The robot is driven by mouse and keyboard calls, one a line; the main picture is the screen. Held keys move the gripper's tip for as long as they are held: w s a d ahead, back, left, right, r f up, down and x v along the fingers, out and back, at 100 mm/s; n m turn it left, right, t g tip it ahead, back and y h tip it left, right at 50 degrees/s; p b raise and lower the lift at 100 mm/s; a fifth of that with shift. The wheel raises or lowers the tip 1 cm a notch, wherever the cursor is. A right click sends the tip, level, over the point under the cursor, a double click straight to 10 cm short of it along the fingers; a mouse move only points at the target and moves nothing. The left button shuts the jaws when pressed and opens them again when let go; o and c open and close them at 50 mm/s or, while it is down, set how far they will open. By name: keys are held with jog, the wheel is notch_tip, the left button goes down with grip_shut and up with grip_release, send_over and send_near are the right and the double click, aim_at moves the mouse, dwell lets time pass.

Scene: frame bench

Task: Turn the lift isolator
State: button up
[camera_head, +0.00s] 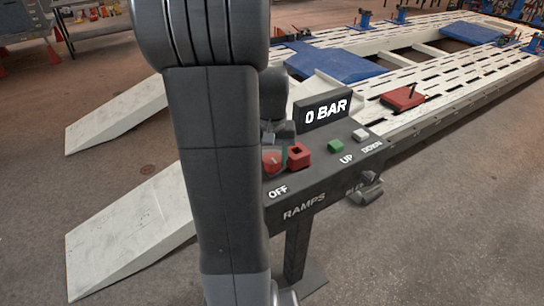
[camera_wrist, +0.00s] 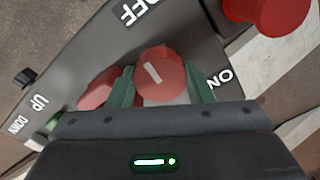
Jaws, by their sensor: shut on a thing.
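The lift isolator is a round red knob with a white pointer line, seen from above in the wrist view (camera_wrist: 160,75). The line slants up-left, roughly toward the OFF label; the ON label is to the right. In the head view the knob (camera_head: 271,161) sits on the dark control box (camera_head: 325,170), partly behind my arm. My gripper (camera_wrist: 160,88) is shut on it, a green finger on each side. In the head view my gripper (camera_head: 281,148) comes down onto the knob from above, its fingers hard to make out.
A red square block (camera_head: 298,155) sits right beside the knob. Green UP (camera_head: 335,146) and pale DOWN (camera_head: 360,134) buttons and a "0 BAR" display (camera_head: 325,109) are on the box. A large red round part (camera_wrist: 265,14) is near in the wrist view. Ramps (camera_head: 130,235) and lift lie beyond.

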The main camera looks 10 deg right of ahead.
jog(key=m, duration=0.4)
jog(key=shift+r, duration=0.1)
jog(key=m+p, duration=0.1)
jog(key=m, duration=0.3)
jog(key=shift+m, duration=0.3)
jog(key=m, duration=0.4)
jog(key=shift+w+m, duration=0.1)
jog(key=shift+m, duration=2)
jog(key=o, duration=1.1)
notch_tip(320, 180, up, 14)
